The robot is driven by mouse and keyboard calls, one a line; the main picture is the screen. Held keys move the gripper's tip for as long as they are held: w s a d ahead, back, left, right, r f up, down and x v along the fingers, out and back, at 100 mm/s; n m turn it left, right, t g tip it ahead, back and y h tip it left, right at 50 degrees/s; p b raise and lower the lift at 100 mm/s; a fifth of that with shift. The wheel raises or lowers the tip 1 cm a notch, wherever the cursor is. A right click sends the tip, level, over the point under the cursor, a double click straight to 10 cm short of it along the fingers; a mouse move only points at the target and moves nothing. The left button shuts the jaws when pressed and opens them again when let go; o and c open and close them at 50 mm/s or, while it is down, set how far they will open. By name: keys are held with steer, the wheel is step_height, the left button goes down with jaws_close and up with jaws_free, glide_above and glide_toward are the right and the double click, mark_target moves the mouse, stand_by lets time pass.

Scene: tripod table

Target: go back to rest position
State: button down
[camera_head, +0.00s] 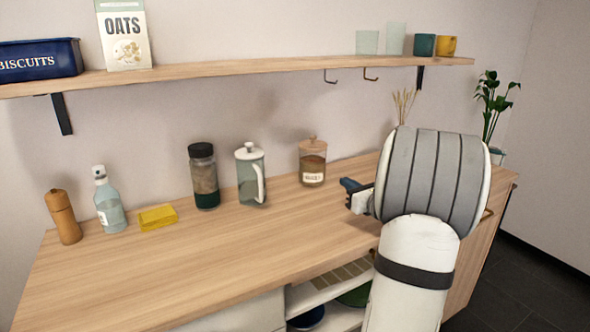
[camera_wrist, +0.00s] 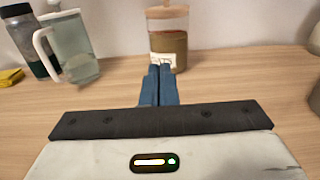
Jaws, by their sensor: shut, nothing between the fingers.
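My gripper (camera_wrist: 159,84) has blue fingers that are pressed together with nothing between them. In the head view my gripper (camera_head: 351,186) shows at the left of my white arm, above the right part of the wooden counter (camera_head: 150,275). In the wrist view the fingers point toward a glass jar with a wooden lid (camera_wrist: 168,38), which stands beyond them near the wall. The same jar shows in the head view (camera_head: 312,163). My arm hides part of the counter's right side.
A wall shelf (camera_head: 230,70) runs above. The counter's front middle is clear.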

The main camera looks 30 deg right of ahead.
steer(key=a+r+n+g+y+p, duration=0.2)
steer(key=a+n+y, duration=0.15)
steer(key=a, duration=0.45)
steer(key=a+r+n+g+y+p, duration=0.25)
steer(key=a+n, duration=0.25)
steer(key=a, duration=0.3)
steer(key=s+a+n+g+y+p, duration=0.1)
steer(key=s+a+n+g+p, duration=0.15)
steer(key=a+n, duration=0.4)
steer(key=s+a+n+g+y+p, duration=0.1)
steer(key=s+a+n+g+p, duration=0.2)
steer(key=a, duration=0.6)
steer(key=s+a+r+n+g+h+p, duration=0.1)
steer(key=s+n+h+p, duration=0.3)
steer(key=s+n, duration=0.5)
steer(key=s+a+r+n+g+h+p, duration=0.2)
steer(key=s+r+n+g+h+p, duration=0.1)
steer(key=s+n, duration=0.6)
steer(key=shift+a+r+g+h+p, duration=0.25)
steer(key=shift+g+h+p, duration=0.2)
steer(key=shift+g, duration=0.25)
